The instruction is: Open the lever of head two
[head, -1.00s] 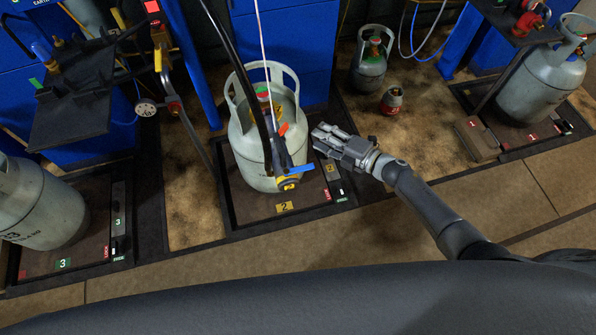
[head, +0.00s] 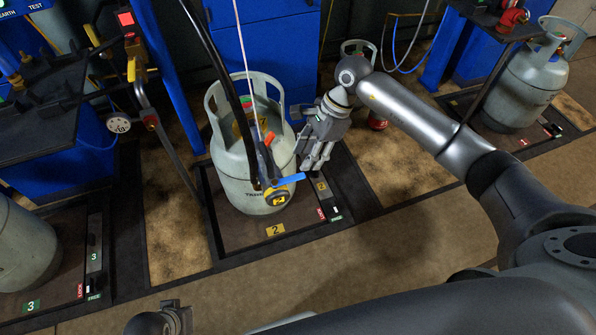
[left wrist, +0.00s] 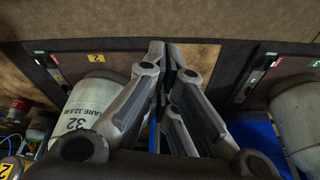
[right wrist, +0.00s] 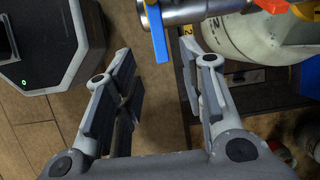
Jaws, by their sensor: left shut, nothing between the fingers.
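Head two (head: 279,197), with a round yellow "2" label, is on the grey gas cylinder (head: 228,165) on scale two. Its blue lever (head: 289,179) sticks out to the right in the head view. My right gripper (head: 316,166) is open, fingers pointing down, just right of the lever. In the right wrist view the lever (right wrist: 157,38) hangs below the metal head body (right wrist: 188,10), ahead of the gap between the open fingers (right wrist: 158,72), with nothing held. My left gripper (head: 170,318) is low in the head view; its fingers (left wrist: 163,55) are together and empty.
A black hose (head: 225,70) and a thin pink line run up from head two. A small red cylinder (head: 377,121) stands behind my right arm. Other cylinders stand at left (head: 22,245) and right (head: 530,85). The floor in front (head: 390,250) is clear.

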